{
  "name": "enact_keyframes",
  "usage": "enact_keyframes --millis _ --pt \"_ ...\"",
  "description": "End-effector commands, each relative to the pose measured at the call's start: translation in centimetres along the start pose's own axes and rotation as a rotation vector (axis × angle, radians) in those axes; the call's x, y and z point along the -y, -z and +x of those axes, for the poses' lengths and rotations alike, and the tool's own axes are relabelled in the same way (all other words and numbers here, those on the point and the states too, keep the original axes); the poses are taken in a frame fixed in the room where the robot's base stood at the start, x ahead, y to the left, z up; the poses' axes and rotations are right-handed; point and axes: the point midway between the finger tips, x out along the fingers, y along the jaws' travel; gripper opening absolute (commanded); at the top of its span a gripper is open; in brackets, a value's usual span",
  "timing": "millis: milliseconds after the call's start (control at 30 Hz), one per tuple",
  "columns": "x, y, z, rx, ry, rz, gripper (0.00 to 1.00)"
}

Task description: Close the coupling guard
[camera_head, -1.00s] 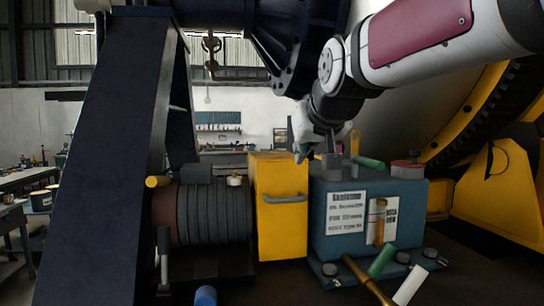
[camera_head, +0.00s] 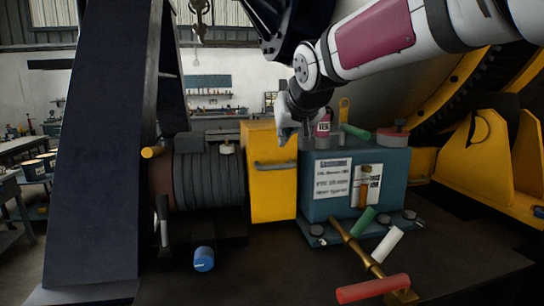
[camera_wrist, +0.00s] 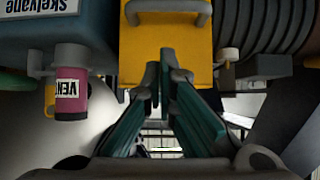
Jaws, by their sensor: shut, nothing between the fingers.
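The yellow coupling guard (camera_head: 265,195) stands between the ribbed grey motor (camera_head: 208,180) and the blue-grey pump housing (camera_head: 325,205), with a grey bar handle (camera_head: 274,165) on its front. In the wrist view the guard (camera_wrist: 165,40) and its handle (camera_wrist: 168,8) fill the upper middle. My gripper (camera_head: 288,138) is at the guard's upper right corner in the head view, above the handle's level. In the wrist view its fingertips (camera_wrist: 166,62) are together and empty, overlapping the guard's edge. I cannot tell whether they touch it. How the guard is seated is unclear.
Valve levers with red (camera_head: 373,288), white (camera_head: 386,246) and green (camera_head: 365,221) grips stick out in front. A blue knob (camera_head: 204,259) lies at front. A dark leaning beam (camera_head: 100,150) stands left.

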Motion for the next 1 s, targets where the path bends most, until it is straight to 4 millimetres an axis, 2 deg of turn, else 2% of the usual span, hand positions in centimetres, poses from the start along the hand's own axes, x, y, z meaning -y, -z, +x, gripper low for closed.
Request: enact_keyframes --millis 33,67,300,800,1000 --pt "0.0 -0.1 1.4 0.001 0.003 0.000 0.00" --pt "0.0 -0.1 1.9 0.001 0.003 0.000 0.00" --pt "0.1 -2.3 3.5 0.000 0.000 -0.002 0.00" --pt "0.1 -2.9 4.0 -0.001 0.000 -0.001 0.00" --pt "0.1 -3.9 5.3 0.000 0.001 -0.002 0.00"
